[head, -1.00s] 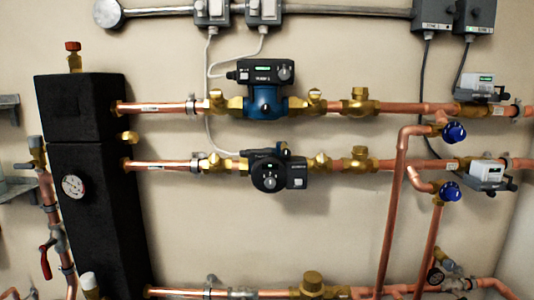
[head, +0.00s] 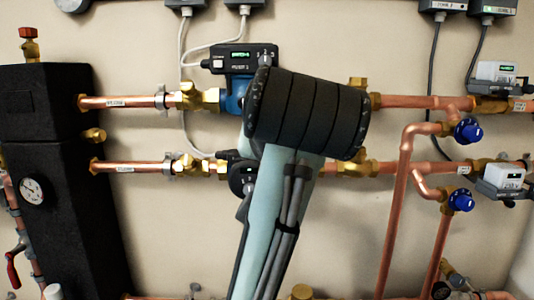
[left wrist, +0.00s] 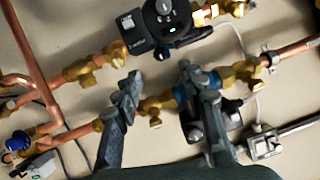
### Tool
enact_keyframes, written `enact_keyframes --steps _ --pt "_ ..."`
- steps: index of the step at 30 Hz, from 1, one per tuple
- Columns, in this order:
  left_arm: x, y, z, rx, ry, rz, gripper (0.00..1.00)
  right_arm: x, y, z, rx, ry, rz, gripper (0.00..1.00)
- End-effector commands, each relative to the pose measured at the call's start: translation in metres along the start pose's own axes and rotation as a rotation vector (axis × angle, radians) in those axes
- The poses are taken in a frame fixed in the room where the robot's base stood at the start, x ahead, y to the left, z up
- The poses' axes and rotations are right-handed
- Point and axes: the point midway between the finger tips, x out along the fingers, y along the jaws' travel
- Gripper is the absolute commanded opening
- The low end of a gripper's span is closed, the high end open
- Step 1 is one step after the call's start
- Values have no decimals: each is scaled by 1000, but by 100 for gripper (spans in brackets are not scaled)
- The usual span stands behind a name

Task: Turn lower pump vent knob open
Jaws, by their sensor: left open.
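The lower pump (head: 240,178) is black and sits on the lower copper line. In the head view my arm hides most of it. I cannot tell which part is the vent knob. My left gripper (left wrist: 160,72) is open and empty, its fingertips apart and just below the lower pump in that picture. The right finger overlaps the blue-bodied upper pump (left wrist: 212,82). My right gripper is not in view.
Brass valves (head: 201,98) and copper pipes (head: 420,102) flank both pumps. Blue-capped valves (head: 467,130) stick out at the right. A grey cable (head: 182,70) hangs down to the pumps. A black insulated block (head: 60,190) stands at the left.

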Motion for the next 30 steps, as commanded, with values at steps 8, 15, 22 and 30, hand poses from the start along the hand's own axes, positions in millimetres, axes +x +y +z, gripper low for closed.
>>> enact_keyframes --steps 8,15,22,30 --pt "30 -2 1 2 -5 -5 41 -34 0 -33 40 41 -13 34" --pt "64 -1 1 2 -4 -2 41 -27 0 -28 35 35 -12 34" --pt "72 -1 1 1 -3 0 41 -25 0 -28 34 36 -11 34" --pt "72 -1 1 1 -3 0 30 -25 0 -28 34 37 -11 34"
